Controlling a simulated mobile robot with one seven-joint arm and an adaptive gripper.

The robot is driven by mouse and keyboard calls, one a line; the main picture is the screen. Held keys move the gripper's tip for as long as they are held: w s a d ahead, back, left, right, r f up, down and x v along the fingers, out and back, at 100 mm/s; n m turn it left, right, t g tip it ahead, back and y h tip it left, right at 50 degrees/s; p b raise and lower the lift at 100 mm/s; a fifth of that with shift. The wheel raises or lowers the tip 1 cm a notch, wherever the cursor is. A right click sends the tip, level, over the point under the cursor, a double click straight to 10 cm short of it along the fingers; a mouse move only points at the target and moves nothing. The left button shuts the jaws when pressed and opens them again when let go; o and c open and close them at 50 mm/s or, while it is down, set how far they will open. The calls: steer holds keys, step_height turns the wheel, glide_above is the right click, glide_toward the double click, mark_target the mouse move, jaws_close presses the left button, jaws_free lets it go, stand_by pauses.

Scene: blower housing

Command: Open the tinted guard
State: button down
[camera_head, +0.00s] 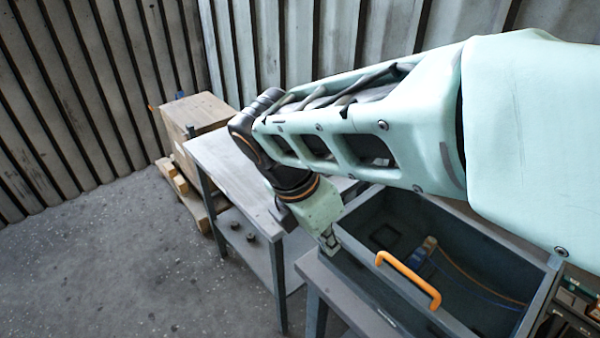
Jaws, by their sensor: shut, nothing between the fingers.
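The grey blower housing (383,300) stands on a bench at the lower right. An orange handle (408,278) sits at its near side. The dark interior shows below the rim, and I cannot tell whether I see it through the tinted guard or through an open top. My gripper (332,250) points down beside the housing's left corner, left of the orange handle and apart from it. It is shut and empty. My pale green arm crosses above the housing and hides its back part.
Inside the housing are a blue part with a tan end (425,252) and thin cables. A grey table (225,165) stands to the left, with a cardboard box (195,113) on a pallet behind it. A bin of parts (575,305) is at the lower right. Open floor lies left.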

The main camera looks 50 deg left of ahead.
steer(key=s+r+y, duration=0.1)
steer(key=s+r, duration=0.3)
steer(key=r, duration=0.2)
steer(key=w+f, duration=0.7)
steer(key=f, duration=0.2)
steer(key=shift+f, duration=0.3)
steer(key=shift+w, duration=0.15)
